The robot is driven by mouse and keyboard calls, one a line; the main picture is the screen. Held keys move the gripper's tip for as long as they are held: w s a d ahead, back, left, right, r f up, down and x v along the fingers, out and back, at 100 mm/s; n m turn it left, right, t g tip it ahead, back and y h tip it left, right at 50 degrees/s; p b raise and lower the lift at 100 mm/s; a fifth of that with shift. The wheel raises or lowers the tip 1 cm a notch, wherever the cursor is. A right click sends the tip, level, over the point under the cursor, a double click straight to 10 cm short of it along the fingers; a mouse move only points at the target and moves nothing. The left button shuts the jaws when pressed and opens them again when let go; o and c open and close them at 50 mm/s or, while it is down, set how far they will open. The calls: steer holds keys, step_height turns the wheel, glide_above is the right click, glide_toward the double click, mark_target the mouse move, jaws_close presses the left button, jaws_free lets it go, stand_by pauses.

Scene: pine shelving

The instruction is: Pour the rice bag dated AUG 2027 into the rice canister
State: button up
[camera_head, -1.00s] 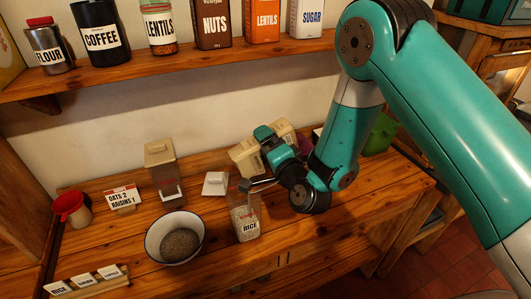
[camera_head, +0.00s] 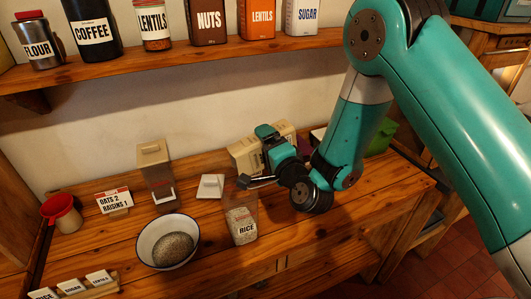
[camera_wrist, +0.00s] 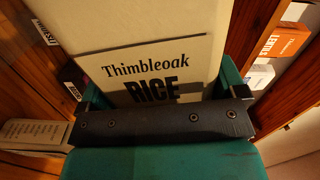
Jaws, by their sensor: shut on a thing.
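The rice bag is a cream pack; in the wrist view its label (camera_wrist: 145,68) reads "Thimbleoak RICE". No date shows. My gripper (camera_head: 257,158) is shut on it. In the head view the bag (camera_head: 243,156) is above and behind the rice canister and partly hidden by my gripper. The rice canister (camera_head: 241,226) is clear, labelled RICE, stands upright near the front and has pale grains in its lower part. Its top lies just below my gripper's dark finger. I cannot tell whether grains are falling.
A white lid (camera_head: 210,186) lies behind the canister. A bowl of grain (camera_head: 142,252) stands to its left. Labelled tins line the shelf (camera_head: 185,77) above.

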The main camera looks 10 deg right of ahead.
steer(key=shift+d+f+m, duration=0.1)
steer(key=shift+m, duration=0.2)
steer(key=shift+f, duration=0.1)
steer(key=f+m+b, duration=0.1)
steer(key=b, duration=0.1)
steer(key=f+m+b, duration=0.1)
steer(key=b, duration=0.1)
steer(key=shift+w+d+f+b, duration=0.15)
steer(key=shift+d+f+b, duration=0.1)
steer(key=shift+d+b, duration=0.1)
steer(key=shift+w+d+f+m+b, duration=0.1)
steer(key=shift+d+f+m+b, duration=0.15)
steer(key=shift+f+m+b, duration=0.65)
steer(key=shift+d+r+m+b, duration=0.1)
steer(key=shift+r+m+b, duration=0.1)
steer(key=shift+m+b, duration=0.3)
steer(key=shift+r, duration=0.15)
